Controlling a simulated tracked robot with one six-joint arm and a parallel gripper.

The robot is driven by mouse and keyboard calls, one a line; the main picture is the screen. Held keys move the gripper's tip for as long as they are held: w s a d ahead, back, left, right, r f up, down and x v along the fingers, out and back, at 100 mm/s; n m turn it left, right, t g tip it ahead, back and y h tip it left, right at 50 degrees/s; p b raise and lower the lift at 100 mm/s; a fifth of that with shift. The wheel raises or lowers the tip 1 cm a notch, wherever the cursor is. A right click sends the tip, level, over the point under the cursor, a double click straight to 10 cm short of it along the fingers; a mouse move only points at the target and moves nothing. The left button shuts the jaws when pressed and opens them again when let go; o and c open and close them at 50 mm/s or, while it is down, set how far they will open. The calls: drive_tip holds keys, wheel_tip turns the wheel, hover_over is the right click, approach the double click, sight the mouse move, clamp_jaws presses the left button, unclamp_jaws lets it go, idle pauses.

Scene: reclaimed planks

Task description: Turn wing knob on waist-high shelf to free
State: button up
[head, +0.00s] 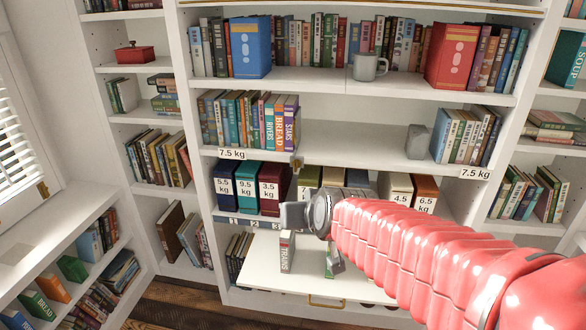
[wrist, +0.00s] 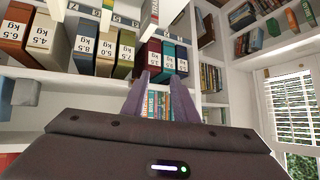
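A small brass-coloured fitting (head: 297,161), which looks like the wing knob, sits on the front edge of the middle shelf (head: 345,168). It is too small to tell which way its wings point. My gripper (head: 292,214) is below it in the head view, in front of the lower row of boxes and apart from the fitting. In the wrist view, which appears upside down, the two fingers of my gripper (wrist: 162,88) are spread with a gap between them. Nothing is held; book spines show behind the gap.
Weight-labelled boxes (head: 272,189) stand behind my gripper. A pale fold-down board (head: 340,280) below carries an upright book (head: 286,252). A grey block (head: 418,142) and books stand on the middle shelf, with bare space between.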

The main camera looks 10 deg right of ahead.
drive_tip(key=w+a+f+t, duration=0.1)
drive_tip(key=w+t, duration=0.1)
drive_tip(key=w, duration=0.8)
drive_tip(key=m+t+h, duration=0.4)
drive_tip(key=t+h, duration=0.1)
drive_tip(key=h, duration=0.2)
approach(295, 167)
drive_tip(key=v, duration=0.5)
drive_tip(key=shift+w+f, duration=0.1)
drive_tip(key=shift+w, duration=0.05)
drive_tip(key=shift+w, duration=0.1)
drive_tip(key=shift+x, duration=6.8)
drive_tip(key=shift+d, duration=0.1)
drive_tip(key=shift+c, duration=0.4)
clamp_jaws()
